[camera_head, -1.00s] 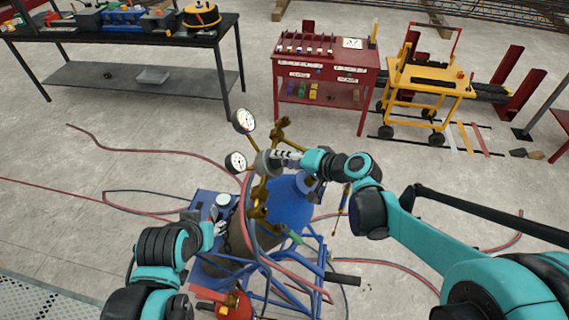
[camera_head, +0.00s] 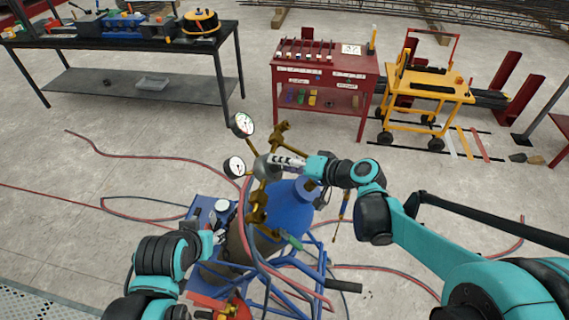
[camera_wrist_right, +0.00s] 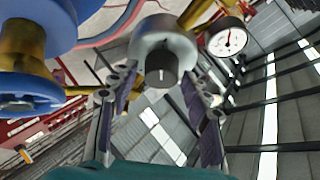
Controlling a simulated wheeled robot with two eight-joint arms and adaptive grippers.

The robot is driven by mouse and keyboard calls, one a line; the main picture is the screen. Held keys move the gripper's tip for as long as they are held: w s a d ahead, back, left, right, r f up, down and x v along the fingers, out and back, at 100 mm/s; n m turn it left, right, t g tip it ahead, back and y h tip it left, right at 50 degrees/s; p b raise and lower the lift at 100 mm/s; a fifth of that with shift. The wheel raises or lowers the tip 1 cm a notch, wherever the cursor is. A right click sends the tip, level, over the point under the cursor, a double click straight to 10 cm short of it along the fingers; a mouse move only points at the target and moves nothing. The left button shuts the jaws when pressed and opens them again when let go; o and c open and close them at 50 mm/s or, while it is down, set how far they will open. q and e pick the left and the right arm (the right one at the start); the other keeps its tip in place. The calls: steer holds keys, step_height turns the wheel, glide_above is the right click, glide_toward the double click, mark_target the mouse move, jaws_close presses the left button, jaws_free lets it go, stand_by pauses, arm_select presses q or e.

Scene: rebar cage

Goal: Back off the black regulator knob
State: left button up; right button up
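The black regulator knob (camera_wrist_right: 161,72) shows in the right wrist view, on the front of a round silver-grey regulator body (camera_wrist_right: 160,38). My right gripper (camera_wrist_right: 158,88) is open, with one finger on each side of the knob and visible gaps between. In the head view the right gripper (camera_head: 290,162) points left at the regulator body (camera_head: 265,167), and the knob is hidden there. The regulator's two dial gauges (camera_head: 242,124) stand left of it. My left gripper (camera_head: 218,236) is low beside the cart, too small to tell open from shut.
A blue cylinder (camera_head: 288,205) stands in a blue-framed cart (camera_head: 300,268) with brass valves around it. Red and blue hoses (camera_head: 150,152) lie on the floor. A black workbench (camera_head: 130,50), a red tool table (camera_head: 325,75) and a yellow trolley (camera_head: 430,85) stand behind.

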steer(key=shift+d+r, duration=0.1)
steer(key=v, duration=1.2)
steer(key=s+d+f+h+b, duration=0.2)
steer(key=s+f+h+b, duration=0.1)
steer(key=f, duration=0.4)
steer(key=s+d+f+h+b, duration=0.3)
steer(key=s+f+b, duration=0.2)
steer(key=f, duration=0.3)
steer(key=s+d+f+h+b, duration=0.3)
steer(key=s+f+h+b, duration=0.1)
steer(key=f, duration=0.3)
steer(key=shift+f+n+g+b, duration=0.15)
steer(key=shift+n+g+b, duration=0.25)
steer(key=shift+b, duration=0.15)
steer(key=shift+s, duration=0.1)
